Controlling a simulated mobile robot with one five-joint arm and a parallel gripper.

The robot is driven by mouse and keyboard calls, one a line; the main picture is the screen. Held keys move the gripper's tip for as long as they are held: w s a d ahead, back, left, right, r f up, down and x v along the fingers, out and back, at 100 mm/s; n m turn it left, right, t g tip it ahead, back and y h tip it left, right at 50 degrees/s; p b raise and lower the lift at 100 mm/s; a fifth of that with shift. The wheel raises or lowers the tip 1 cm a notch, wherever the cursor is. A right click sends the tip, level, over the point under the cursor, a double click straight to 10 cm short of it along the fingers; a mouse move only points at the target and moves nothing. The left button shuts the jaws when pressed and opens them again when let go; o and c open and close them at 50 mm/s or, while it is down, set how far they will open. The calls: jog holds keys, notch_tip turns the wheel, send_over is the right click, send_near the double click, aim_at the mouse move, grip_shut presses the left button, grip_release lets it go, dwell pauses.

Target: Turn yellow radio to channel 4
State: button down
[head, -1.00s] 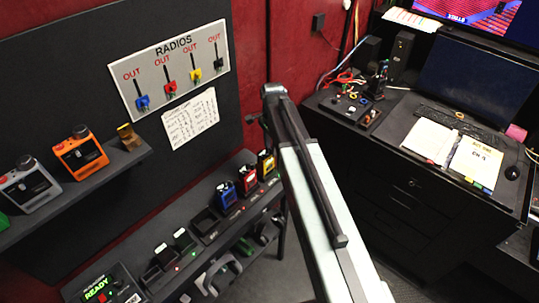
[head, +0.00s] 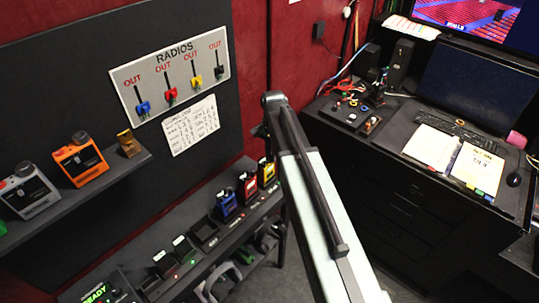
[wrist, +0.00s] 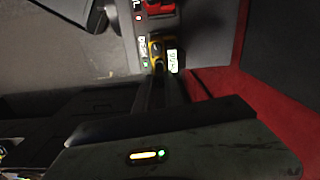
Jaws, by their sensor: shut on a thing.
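The yellow radio (head: 265,171) stands at the far right end of the row of radios on the low dark shelf in the head view. In the wrist view its yellow top (wrist: 156,47) and small lit display (wrist: 173,61) are close in front of my gripper (wrist: 160,82). The display text is too small to read for certain. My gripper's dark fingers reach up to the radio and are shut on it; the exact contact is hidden. In the head view my gripper is hidden behind my arm.
A red radio (head: 247,186) and a blue radio (head: 226,205) stand left of the yellow one, with dark chargers further left. An orange radio (head: 80,159) and a grey radio (head: 27,191) sit on the upper shelf. A desk (head: 390,145) stands at right.

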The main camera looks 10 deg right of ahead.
jog(key=c, duration=1.4)
grip_release()
jog(key=shift+r, duration=0.1)
notch_tip(320, 180, up, 8)
jog(key=p, duration=0.8)
jog(key=shift+f, duration=0.2)
